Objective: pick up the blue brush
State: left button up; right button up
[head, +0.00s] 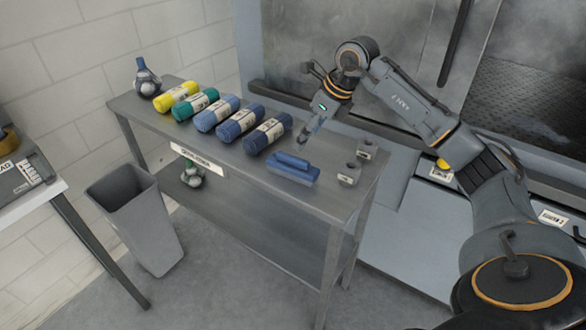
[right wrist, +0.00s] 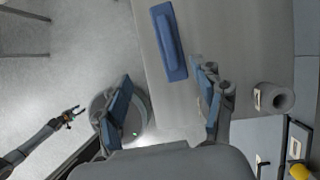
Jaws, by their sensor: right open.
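The blue brush (head: 292,168) lies flat on the grey metal table (head: 255,190), near its front edge towards the right end. It also shows in the right wrist view (right wrist: 170,42), beyond my fingertips and between their lines. My right gripper (head: 308,130) is above the table, behind the brush and apart from it. In the right wrist view its two fingers (right wrist: 160,85) are spread wide with nothing between them. My left gripper (right wrist: 73,113) shows small at the left of the right wrist view, too small to tell its state. It is outside the head view.
Several rolled cloths (head: 222,112), yellow, green and blue, lie left of the brush. Two small grey holders (head: 349,174) stand close to its right. A dark round bottle (head: 146,80) stands at the far left end. A grey bin (head: 135,220) stands on the floor.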

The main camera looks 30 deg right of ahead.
aim_at(297, 158)
jog(key=x, duration=0.2)
jog(key=d+p+x, duration=0.1)
jog(key=x, duration=0.5)
jog(key=shift+d+f, duration=0.1)
jog(key=shift+d, duration=0.05)
jog(key=p+x, duration=0.2)
jog(key=x, duration=0.2)
jog(key=shift+w+f, duration=0.25)
jog(key=shift+f, duration=0.45)
jog(key=shift+c, duration=0.4)
jog(key=shift+r, duration=0.1)
jog(key=c, duration=1.3)
jog(key=shift+w, duration=0.1)
